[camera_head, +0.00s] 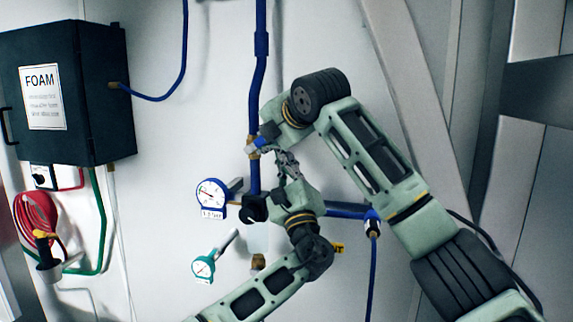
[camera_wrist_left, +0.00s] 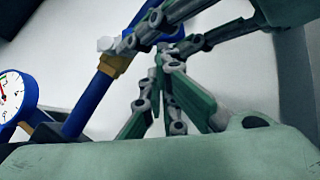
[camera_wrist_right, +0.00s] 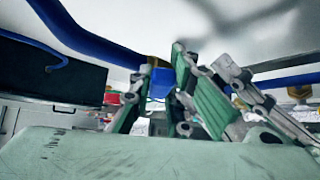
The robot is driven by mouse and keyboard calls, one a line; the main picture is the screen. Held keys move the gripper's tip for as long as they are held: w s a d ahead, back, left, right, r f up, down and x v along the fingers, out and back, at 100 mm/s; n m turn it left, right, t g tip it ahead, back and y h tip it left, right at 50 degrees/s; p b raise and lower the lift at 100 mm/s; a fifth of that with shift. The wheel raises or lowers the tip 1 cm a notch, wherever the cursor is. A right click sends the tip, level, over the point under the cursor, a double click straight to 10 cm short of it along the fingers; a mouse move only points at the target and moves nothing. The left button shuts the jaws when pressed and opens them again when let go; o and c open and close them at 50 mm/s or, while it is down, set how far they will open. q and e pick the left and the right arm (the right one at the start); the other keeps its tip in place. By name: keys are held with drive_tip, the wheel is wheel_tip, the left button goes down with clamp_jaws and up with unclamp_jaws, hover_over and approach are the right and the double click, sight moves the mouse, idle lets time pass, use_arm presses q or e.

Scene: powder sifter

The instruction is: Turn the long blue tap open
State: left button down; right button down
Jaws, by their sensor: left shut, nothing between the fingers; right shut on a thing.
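The blue tap handle (camera_head: 258,143) sits beside a brass fitting (camera_head: 252,153) on the upright blue pipe (camera_head: 259,75). It also shows as a short blue piece (camera_wrist_right: 160,83) between my right fingers in the right wrist view. My right gripper (camera_wrist_right: 165,72) is shut on the handle, its fingers partly hiding it. My left gripper (camera_head: 283,158) is shut and empty, just below and right of the tap, close to the right gripper. Its fingers meet in the left wrist view (camera_wrist_left: 160,62), where the right gripper's fingers cross above.
A blue gauge (camera_head: 211,195) and a teal gauge (camera_head: 204,267) stand left of the pipe. A black FOAM box (camera_head: 95,95) hangs at the left wall, above a red hose (camera_head: 34,220). A horizontal blue pipe (camera_head: 346,210) runs right, behind my arms.

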drive_tip(key=shift+r, duration=0.2)
use_arm(q)
drive_tip(key=shift+a+r, duration=0.25)
drive_tip(key=shift+r, duration=0.4)
use_arm(e)
drive_tip(key=c, duration=1.7)
unclamp_jaws()
drive_tip(key=shift+w+f, duration=0.1)
drive_tip(key=shift+c, duration=0.2)
use_arm(q)
drive_tip(key=shift+a, duration=0.2)
use_arm(e)
drive_tip(key=shift+o, duration=0.5)
drive_tip(key=shift+f, duration=0.1)
drive_tip(key=shift+d, duration=0.1)
drive_tip(key=shift+d, duration=0.1)
